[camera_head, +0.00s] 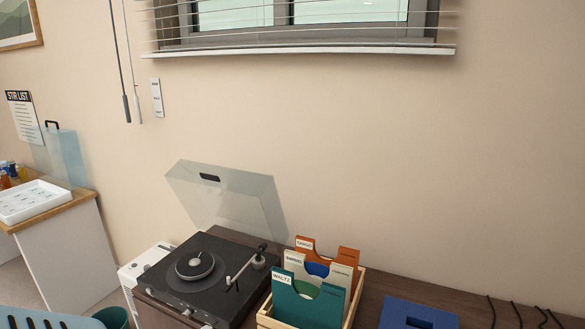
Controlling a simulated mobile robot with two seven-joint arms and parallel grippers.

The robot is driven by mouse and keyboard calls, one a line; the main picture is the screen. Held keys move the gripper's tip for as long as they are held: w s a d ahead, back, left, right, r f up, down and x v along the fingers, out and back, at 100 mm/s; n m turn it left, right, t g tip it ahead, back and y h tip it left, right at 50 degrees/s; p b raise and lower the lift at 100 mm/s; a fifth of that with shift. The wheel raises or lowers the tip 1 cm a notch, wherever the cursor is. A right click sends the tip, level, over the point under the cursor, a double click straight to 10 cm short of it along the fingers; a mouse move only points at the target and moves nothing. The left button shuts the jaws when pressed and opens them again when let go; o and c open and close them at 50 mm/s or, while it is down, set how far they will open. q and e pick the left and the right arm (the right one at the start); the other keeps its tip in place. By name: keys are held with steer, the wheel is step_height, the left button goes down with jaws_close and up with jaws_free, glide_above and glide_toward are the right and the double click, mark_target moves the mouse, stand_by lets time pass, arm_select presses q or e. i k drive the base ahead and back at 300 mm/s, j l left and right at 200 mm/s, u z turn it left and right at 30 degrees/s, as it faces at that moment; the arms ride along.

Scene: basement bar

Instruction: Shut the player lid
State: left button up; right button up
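The record player (201,277) is black and stands on a dark wooden cabinet at the lower middle. Its clear lid (232,197) stands raised at the back, tilted toward the wall, with a small dark handle (209,177) near its upper left edge. The platter (195,264) shows uncovered, with the tonearm (245,264) at its right. Neither of my grippers is in the picture.
A wooden crate (262,316) with labelled record dividers (309,305) stands close to the player's right. A blue box (418,314) lies farther right beside dark cables (515,314). The wall rises directly behind. A white tray (30,207) sits on the left counter.

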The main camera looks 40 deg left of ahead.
mark_target(207, 177)
steer(key=u, duration=1.75)
